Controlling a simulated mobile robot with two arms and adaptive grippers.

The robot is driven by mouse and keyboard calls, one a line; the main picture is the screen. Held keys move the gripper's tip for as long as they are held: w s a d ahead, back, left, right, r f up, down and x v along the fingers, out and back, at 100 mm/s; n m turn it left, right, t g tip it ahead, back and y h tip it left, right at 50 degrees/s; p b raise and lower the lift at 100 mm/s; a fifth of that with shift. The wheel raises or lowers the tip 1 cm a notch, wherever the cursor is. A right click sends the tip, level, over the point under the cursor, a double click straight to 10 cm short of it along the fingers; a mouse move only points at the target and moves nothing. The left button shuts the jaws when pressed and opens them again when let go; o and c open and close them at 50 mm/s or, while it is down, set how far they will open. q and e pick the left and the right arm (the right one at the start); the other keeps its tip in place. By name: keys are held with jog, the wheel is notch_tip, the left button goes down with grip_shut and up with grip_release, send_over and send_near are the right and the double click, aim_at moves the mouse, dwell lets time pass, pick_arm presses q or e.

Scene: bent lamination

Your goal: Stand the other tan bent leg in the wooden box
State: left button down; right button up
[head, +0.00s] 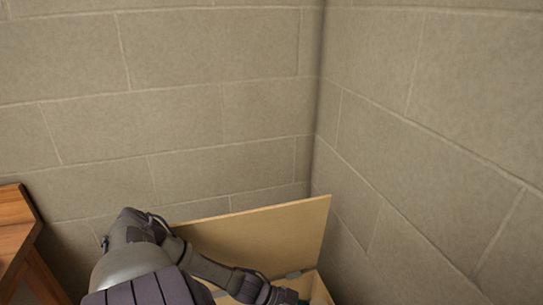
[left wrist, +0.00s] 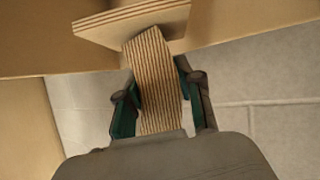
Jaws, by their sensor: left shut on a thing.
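My left gripper (left wrist: 156,88) is shut on a tan bent leg (left wrist: 155,70) with striped laminated edges. In the left wrist view the leg stands between the two green-padded fingers, and its wide flat end (left wrist: 120,22) bends across beyond them. The wooden box (head: 322,291) shows at the bottom of the head view, with a tall tan panel (head: 270,228) rising behind my left arm. My arm reaches down over the box, and its hand is at the bottom edge. The leg and the box's inside are hidden in the head view. My right gripper is not in view.
Stone-block walls (head: 230,85) meet in a corner just behind the box. A brown wooden piece of furniture (head: 14,235) stands at the left edge. In the left wrist view a tan panel (left wrist: 250,18) lies behind the leg, close to its flat end.

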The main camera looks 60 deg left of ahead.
pick_arm(q)
jog(key=f, duration=0.1)
jog(key=f+b, duration=0.1)
jog(key=f, duration=0.1)
jog(key=f+b, duration=0.1)
jog(key=shift+a+f, duration=0.15)
jog(key=shift+a, duration=0.1)
notch_tip(320, 180, down, 5)
jog(key=b, duration=0.5)
jog(key=shift+f+b, duration=0.1)
jog(key=shift+b, duration=0.25)
notch_tip(320, 180, down, 4)
jog(key=b, duration=0.4)
jog(key=shift+f, duration=0.15)
jog(key=c, duration=0.7)
grip_release()
jog(key=shift+c, duration=0.2)
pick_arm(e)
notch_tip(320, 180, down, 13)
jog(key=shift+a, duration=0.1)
pick_arm(q)
jog(key=p+v, duration=0.1)
jog(key=v, duration=0.6)
jog(key=shift+s+a+r+p, duration=0.15)
jog(key=shift+s+r+p, duration=0.1)
jog(key=shift+s+p, duration=0.05)
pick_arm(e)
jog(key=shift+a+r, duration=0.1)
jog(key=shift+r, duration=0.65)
